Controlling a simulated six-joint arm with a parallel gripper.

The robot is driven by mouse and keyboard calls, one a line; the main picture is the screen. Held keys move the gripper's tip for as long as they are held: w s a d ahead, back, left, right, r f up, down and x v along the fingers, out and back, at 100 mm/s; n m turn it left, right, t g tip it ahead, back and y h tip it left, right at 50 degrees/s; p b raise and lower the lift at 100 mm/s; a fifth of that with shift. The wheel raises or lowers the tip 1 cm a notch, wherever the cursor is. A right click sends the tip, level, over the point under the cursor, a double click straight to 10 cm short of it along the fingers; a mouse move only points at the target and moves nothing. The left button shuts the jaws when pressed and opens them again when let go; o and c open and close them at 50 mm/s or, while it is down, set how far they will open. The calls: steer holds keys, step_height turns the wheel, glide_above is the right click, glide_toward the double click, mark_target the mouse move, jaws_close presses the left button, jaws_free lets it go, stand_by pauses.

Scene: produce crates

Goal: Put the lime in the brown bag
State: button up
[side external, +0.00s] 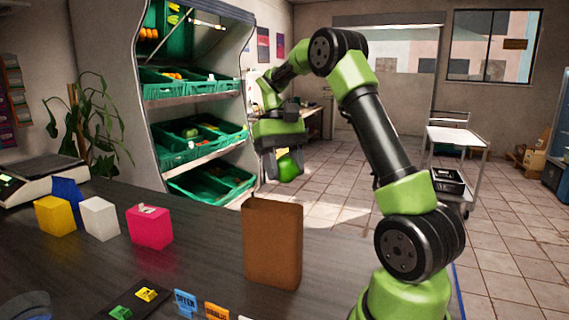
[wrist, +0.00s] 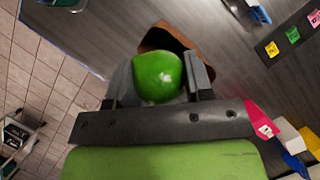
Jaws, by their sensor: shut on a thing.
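The lime (side external: 288,167) is bright green and sits between the fingers of my gripper (side external: 283,168), which is shut on it. In the side external view they are in the air, above and slightly beyond the brown bag (side external: 272,245), which stands upright on the dark counter. In the wrist view my gripper (wrist: 160,80) has the lime (wrist: 158,77) between its two fingers. The brown bag (wrist: 183,38) shows partly behind the lime there, and the lime hides much of it.
A pink bag (side external: 150,227), a white bag (side external: 100,218), a yellow bag (side external: 55,215) and a blue bag (side external: 68,192) stand left on the counter (side external: 200,260). Small coloured signs (side external: 185,302) lie near the front. A shelf with green crates (side external: 200,185) stands behind.

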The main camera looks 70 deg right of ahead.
steer(key=shift+f, duration=2.8)
steer(key=o, duration=1)
steer(key=shift+r, duration=3.55)
